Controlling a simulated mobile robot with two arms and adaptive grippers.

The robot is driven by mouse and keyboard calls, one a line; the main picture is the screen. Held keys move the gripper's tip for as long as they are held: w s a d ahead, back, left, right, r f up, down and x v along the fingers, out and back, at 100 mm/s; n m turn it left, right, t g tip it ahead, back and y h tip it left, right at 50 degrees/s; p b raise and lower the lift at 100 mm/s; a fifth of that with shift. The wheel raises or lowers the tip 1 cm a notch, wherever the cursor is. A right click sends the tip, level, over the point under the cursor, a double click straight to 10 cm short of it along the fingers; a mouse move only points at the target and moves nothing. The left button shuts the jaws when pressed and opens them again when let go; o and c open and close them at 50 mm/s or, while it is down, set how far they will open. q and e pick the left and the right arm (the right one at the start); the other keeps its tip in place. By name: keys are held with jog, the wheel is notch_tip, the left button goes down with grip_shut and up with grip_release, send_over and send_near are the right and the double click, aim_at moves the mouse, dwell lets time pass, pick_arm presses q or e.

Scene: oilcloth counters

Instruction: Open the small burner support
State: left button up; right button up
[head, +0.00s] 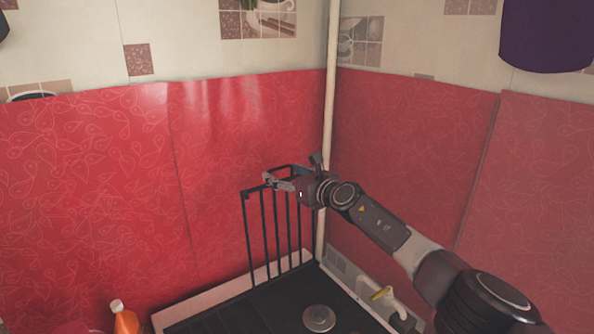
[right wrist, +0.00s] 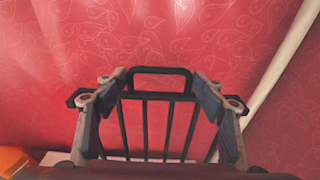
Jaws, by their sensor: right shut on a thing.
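The small burner support (head: 263,229) is a black barred grate. In the head view it stands upright at the back of the stove, in front of the red oilcloth wall. My right gripper (head: 277,181) is at its top edge, shut on it. In the right wrist view the support (right wrist: 146,125) shows between the two fingers of the gripper (right wrist: 158,105), with its top loop beyond the fingertips. My left gripper is not in view.
The black stove top (head: 270,305) with a round burner (head: 319,318) lies below. An orange bottle (head: 125,319) stands at the lower left. A pale pipe (head: 330,120) runs up the wall corner. A white bottle (head: 393,306) is at the right.

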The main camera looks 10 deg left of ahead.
jog(key=shift+w+a+r, duration=0.15)
jog(key=shift+w+r, duration=0.4)
jog(key=shift+r, duration=0.05)
jog(key=shift+c, duration=0.2)
grip_shut()
jog(key=shift+o, duration=0.4)
grip_release()
jog(key=shift+s, duration=0.4)
jog(key=o, duration=0.8)
jog(key=shift+w+f, duration=0.15)
jog(key=shift+f, duration=0.1)
jog(key=shift+c, duration=0.2)
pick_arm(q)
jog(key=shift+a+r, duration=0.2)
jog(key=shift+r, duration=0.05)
pick_arm(e)
jog(key=o, duration=0.6)
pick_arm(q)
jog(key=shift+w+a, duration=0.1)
pick_arm(e)
notch_tip(320, 180, up, 10)
